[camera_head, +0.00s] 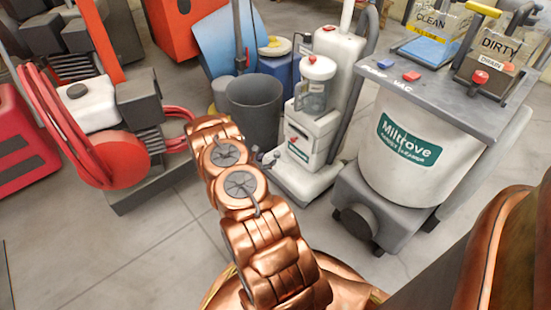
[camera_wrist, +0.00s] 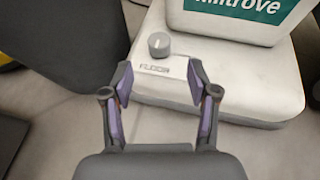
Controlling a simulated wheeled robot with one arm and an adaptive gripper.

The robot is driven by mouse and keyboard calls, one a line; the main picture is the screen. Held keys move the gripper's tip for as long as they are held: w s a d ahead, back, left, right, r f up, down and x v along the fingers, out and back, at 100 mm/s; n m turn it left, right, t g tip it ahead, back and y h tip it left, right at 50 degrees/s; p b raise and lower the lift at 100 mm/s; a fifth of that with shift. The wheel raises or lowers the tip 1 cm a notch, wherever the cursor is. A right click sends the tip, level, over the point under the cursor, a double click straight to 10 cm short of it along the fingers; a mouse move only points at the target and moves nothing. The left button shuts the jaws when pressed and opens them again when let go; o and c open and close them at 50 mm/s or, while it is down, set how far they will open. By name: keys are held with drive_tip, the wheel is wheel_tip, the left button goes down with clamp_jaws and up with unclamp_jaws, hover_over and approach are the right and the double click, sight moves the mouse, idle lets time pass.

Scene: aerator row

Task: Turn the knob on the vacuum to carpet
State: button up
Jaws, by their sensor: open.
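The vacuum (camera_head: 325,100) is a white and grey upright cleaner in the middle of the head view. Its white base (camera_wrist: 250,95) fills the upper right of the wrist view. A small round grey knob (camera_wrist: 158,45) stands on the base, with the word FLOOR printed just below it. I cannot make out a pointer mark or a carpet label. My gripper (camera_wrist: 158,82) is open and empty. Its two fingers with purple pads point toward the knob, apart from it in the picture, with the FLOOR print between the tips. In the head view my arm mostly hides the gripper.
A large grey and white shop vac (camera_head: 410,150) stands close on the right. A dark grey bin (camera_head: 254,108) stands just left of the vacuum. A red and white hose machine (camera_head: 95,120) is further left. Bare floor (camera_head: 150,245) lies at the lower left.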

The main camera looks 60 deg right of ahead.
sight(276, 154)
drive_tip(key=b+x, duration=0.2)
drive_tip(key=x, duration=0.4)
drive_tip(key=shift+d+f, duration=0.1)
drive_tip(key=shift+f, duration=0.1)
drive_tip(key=shift+w+d+f+b, duration=0.15)
drive_tip(key=shift+d+b, duration=0.25)
drive_tip(key=shift+d, duration=0.35)
clamp_jaws()
